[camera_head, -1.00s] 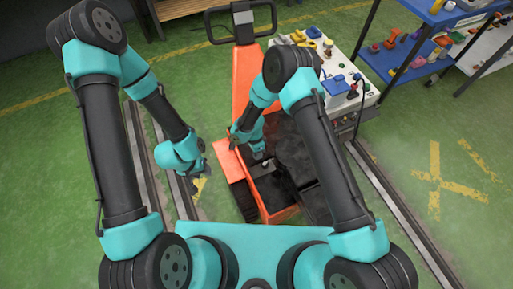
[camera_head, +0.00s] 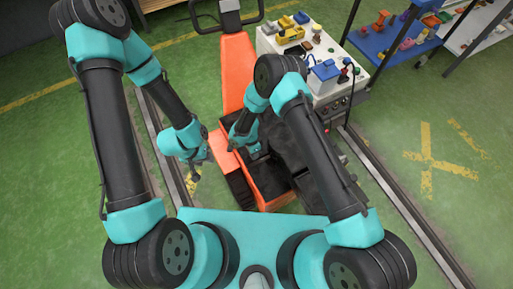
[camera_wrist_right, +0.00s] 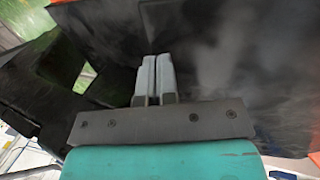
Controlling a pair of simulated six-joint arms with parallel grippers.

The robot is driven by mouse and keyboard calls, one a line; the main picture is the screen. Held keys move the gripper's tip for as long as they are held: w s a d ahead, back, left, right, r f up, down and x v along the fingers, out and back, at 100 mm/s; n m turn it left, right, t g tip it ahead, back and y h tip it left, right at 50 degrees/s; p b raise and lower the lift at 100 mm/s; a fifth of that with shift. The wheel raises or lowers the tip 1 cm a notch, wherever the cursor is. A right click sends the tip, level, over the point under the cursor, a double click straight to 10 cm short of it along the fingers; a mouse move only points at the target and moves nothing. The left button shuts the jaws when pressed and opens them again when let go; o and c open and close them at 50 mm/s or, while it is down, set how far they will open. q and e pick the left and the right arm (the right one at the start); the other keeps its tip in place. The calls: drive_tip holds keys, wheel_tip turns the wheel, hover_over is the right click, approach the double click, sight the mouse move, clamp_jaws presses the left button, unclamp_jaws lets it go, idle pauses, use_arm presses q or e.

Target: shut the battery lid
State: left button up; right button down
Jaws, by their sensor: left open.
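An orange pallet truck (camera_head: 236,70) stands below me, with an open orange-rimmed battery box (camera_head: 272,188) near its front. A black panel (camera_head: 284,147), seemingly the battery lid, stands beside the box's right side; my right arm partly hides it. My right gripper (camera_head: 257,153) is down at the box; in the right wrist view its two fingers (camera_wrist_right: 154,76) are together with nothing seen between them, in front of a dark, scuffed surface (camera_wrist_right: 235,50). I cannot tell whether they touch it. My left gripper (camera_head: 198,163) is open and empty, left of the truck.
A white cart (camera_head: 325,60) with tools and a blue box (camera_head: 325,75) stands right of the truck. A blue shelf (camera_head: 392,40) is at the upper right. Floor rails (camera_head: 400,200) run along both sides. Green floor is clear at far left and right.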

drive_tip(key=shift+s+f, duration=0.15)
drive_tip(key=shift+f, duration=0.45)
wheel_tip(320, 180, up, 14)
drive_tip(key=w, duration=0.1)
drive_tip(key=shift+a, duration=0.35)
drive_tip(key=shift+w, duration=0.1)
idle(0.3)
drive_tip(key=w+d+n+t, duration=0.1)
drive_tip(key=w+d+n, duration=0.6)
drive_tip(key=d+n, duration=0.2)
drive_tip(key=w+d+n+t+y, duration=0.1)
drive_tip(key=w+d+n, duration=0.7)
drive_tip(key=d, duration=0.6)
drive_tip(key=shift+w+n+t+y, duration=0.15)
drive_tip(key=shift+n+t+y, duration=0.15)
drive_tip(key=shift+n, duration=0.2)
drive_tip(key=shift+f, duration=0.1)
